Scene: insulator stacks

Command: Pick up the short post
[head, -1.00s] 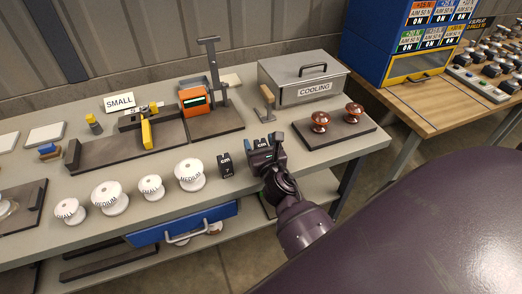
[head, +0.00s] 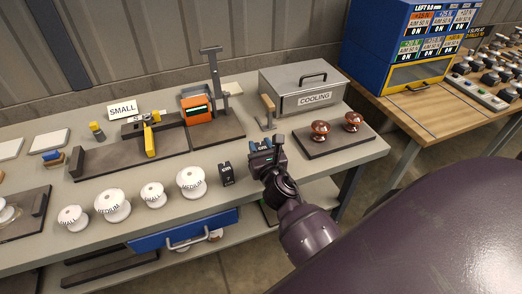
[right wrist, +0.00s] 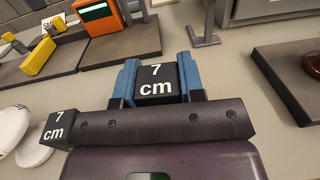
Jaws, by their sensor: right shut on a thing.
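My right gripper (head: 264,150) is shut on a black post marked 7 cm. In the right wrist view this post (right wrist: 156,82) stands between the two blue fingertips (right wrist: 157,78). Its lower end is hidden, so I cannot tell whether it touches the table. A second black post (head: 227,174), also marked 7 cm, stands on the table just left of the gripper. This second post also shows at the lower left of the right wrist view (right wrist: 57,129), partly behind the gripper body. My left gripper is not in view.
Several white insulator pieces (head: 191,183) stand in a row to the left. Two brown insulators (head: 320,131) sit on a dark board at the right. A COOLING box (head: 303,89), a tall-post stand (head: 216,85) and an orange device (head: 196,107) are behind.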

